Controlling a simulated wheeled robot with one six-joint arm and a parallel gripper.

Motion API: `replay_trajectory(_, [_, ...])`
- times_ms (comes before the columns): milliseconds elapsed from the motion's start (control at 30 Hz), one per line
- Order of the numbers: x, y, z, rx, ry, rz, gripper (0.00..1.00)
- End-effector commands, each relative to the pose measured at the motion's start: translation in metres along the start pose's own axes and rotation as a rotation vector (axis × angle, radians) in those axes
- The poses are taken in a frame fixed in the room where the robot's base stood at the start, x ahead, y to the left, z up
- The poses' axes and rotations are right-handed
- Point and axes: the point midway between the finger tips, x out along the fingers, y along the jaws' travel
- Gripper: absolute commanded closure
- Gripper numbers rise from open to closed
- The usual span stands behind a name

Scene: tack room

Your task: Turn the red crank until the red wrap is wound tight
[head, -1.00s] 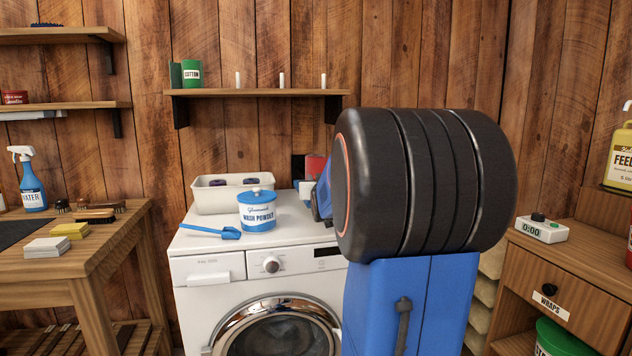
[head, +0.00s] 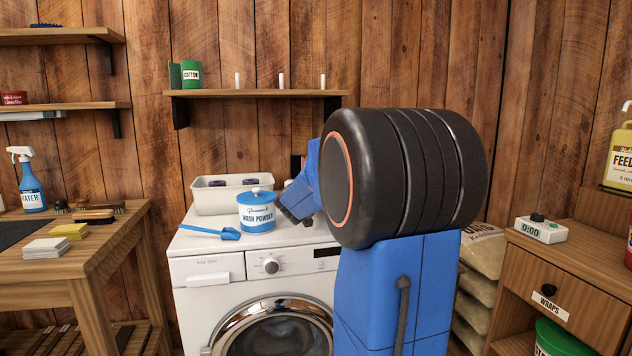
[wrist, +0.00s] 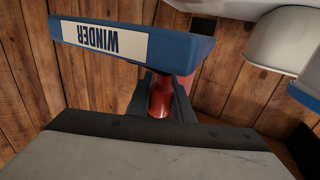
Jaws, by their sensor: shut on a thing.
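In the wrist view my gripper (wrist: 161,100) is shut on the red crank's grip (wrist: 160,97), with dark fingers on either side of it. The blue winder (wrist: 205,50), its WINDER label upside down in this view, lies just beyond the grip. A small patch of red shows behind the fingers; I cannot tell whether it is crank or wrap. In the head view my arm hides the winder, the crank and the wrap, so how tightly the wrap is wound cannot be seen.
The washing machine (head: 205,267) carries a wash powder tub (head: 257,213), a blue scoop (head: 229,234) and a white tray (head: 205,199) close to my arm. A wall shelf (head: 255,93) hangs above. A timer (head: 541,229) reading 0:00 stands on the right cabinet (head: 590,262).

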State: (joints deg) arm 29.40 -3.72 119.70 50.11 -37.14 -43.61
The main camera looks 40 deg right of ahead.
Motion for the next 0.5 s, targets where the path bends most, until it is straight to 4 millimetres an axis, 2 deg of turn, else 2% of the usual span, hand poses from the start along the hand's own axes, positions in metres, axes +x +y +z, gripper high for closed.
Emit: replay_trajectory(500, [0.01, 0.0012, 0.0007, -0.001, -0.001, 0.298, 1.0])
